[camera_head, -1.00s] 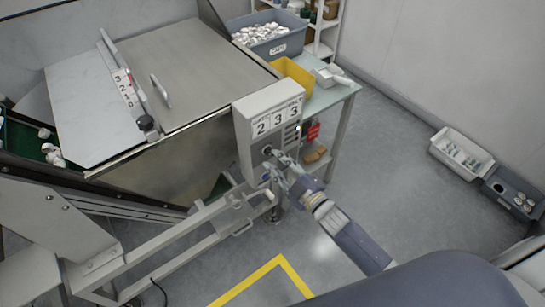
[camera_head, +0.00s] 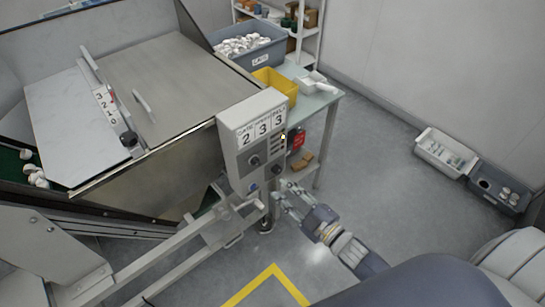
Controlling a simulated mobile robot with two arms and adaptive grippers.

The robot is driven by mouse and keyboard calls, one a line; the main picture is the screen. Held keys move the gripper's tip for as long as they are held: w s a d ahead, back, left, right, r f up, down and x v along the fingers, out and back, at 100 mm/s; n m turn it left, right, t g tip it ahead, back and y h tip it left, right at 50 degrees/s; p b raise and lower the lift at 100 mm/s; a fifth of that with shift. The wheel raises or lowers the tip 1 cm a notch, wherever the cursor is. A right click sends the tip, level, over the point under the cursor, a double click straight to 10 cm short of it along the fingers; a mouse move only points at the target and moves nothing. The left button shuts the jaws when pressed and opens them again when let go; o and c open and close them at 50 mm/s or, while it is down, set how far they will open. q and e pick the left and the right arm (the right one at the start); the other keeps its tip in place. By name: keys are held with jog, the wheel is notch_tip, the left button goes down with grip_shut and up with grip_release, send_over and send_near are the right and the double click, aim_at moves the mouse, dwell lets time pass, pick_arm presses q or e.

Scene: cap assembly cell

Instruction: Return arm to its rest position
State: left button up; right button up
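My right gripper (camera_head: 282,191) is in front of and just right of the lower part of the grey control box (camera_head: 229,145), apart from its knobs. Its two fingers look spread, with nothing between them. My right arm (camera_head: 345,247) reaches up to it from the lower right. The box shows the figures 2, 3, 3, a black knob (camera_head: 254,161) and a blue button (camera_head: 253,188). My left gripper is not in view.
A metal frame (camera_head: 180,258) runs below the machine, left of my gripper. A side table (camera_head: 318,101) holds a yellow bin (camera_head: 276,82) and a grey tub (camera_head: 247,59) of white caps. Open floor (camera_head: 365,165) lies to the right, with two crates near the wall.

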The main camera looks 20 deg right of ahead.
jog(key=shift+f, duration=0.1)
jog(key=s+d+f+m+g+h, duration=0.2)
jog(key=s+f, duration=0.1)
jog(key=f, duration=0.6)
jog(key=s+d+f+m+g+h, duration=0.1)
jog(key=s+f+m+g, duration=0.2)
jog(key=f, duration=0.5)
jog(key=s+d+f+m+g+h, duration=0.15)
jog(key=s+f, duration=0.25)
jog(key=f, duration=0.5)
jog(key=s+a+f+m+g+h, duration=0.1)
jog(key=s+f+g, duration=0.3)
jog(key=s+f, duration=0.4)
jog(key=s+f+m+g, duration=0.3)
jog(key=s+f, duration=0.6)
jog(key=s, duration=1.2)
jog(key=shift+a+f+g+h, duration=0.2)
jog(key=shift+a+g+h, duration=0.2)
jog(key=shift+g, duration=0.85)
